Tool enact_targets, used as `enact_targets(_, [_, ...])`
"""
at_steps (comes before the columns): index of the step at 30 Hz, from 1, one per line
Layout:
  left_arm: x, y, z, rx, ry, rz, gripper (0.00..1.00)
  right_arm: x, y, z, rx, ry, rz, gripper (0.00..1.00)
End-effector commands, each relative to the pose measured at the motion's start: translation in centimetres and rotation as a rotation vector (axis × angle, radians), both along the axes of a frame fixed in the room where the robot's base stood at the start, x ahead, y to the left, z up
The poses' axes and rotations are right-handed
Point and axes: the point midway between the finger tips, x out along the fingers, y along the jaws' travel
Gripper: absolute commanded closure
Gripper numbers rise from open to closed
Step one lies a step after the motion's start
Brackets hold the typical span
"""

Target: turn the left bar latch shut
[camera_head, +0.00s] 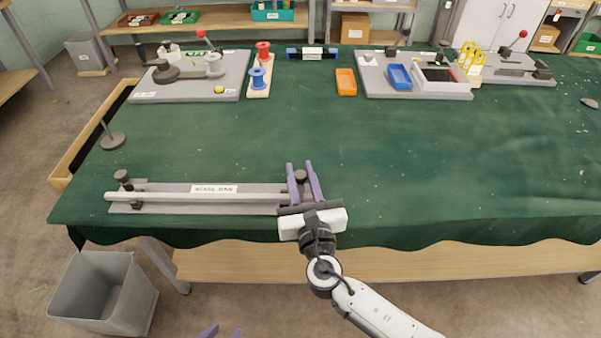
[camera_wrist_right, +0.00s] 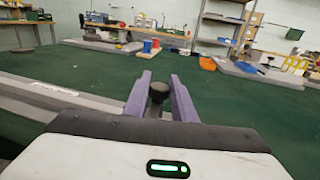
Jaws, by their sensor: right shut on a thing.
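A long pale bar (camera_head: 230,197) lies along a grey base plate with a white label (camera_head: 214,189), near the table's front left. The left bar latch (camera_head: 123,176), with a dark knob, is at the bar's left end; its exact turn is too small to tell. A dark knob (camera_head: 301,176) stands at the right end. My right gripper (camera_head: 299,165) is shut on this right knob, which also shows between its purple fingers in the right wrist view (camera_wrist_right: 157,92). My left gripper (camera_head: 223,332) shows only its purple fingertips at the bottom edge, apart and empty, away from the latch.
A small round stand with a thin rod (camera_head: 112,140) is behind the left latch. Boards with spools, trays and levers (camera_head: 190,76) line the table's back. The green tabletop's middle (camera_head: 420,150) is clear. A grey bin (camera_head: 104,290) stands on the floor front left.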

Motion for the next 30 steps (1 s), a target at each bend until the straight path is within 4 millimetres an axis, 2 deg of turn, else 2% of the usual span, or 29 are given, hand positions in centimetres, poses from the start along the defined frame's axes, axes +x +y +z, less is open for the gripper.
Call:
enact_targets(5, [-0.1, 0.0, -0.1, -0.001, 0.002, 0.0, 0.67, 0.0, 0.0, 0.0, 0.0, -0.001, 0.0, 0.99])
enact_targets(6, [-0.1, -0.1, -0.1, -0.001, 0.002, 0.0, 0.67, 0.0, 0.0, 0.0, 0.0, -0.001, 0.0, 0.75])
enact_targets(9, [-0.1, -0.1, -0.1, -0.001, 0.002, 0.0, 0.67, 0.0, 0.0, 0.0, 0.0, -0.001, 0.0, 0.58])
enact_targets(20, [-0.2, -0.1, -0.1, -0.002, 0.002, 0.001, 0.67, -0.4, -0.1, 0.0, 0.0, 0.001, 0.001, 0.57])
enact_targets(23, [-0.2, -0.1, 0.0, -0.002, 0.002, 0.001, 0.67, -1.5, -0.3, -0.1, 0.0, 0.002, 0.002, 0.57])
enact_targets(30, [-0.2, -0.1, -0.1, -0.002, 0.002, 0.001, 0.67, -6.2, -1.1, -0.2, 0.002, 0.003, 0.002, 0.57])
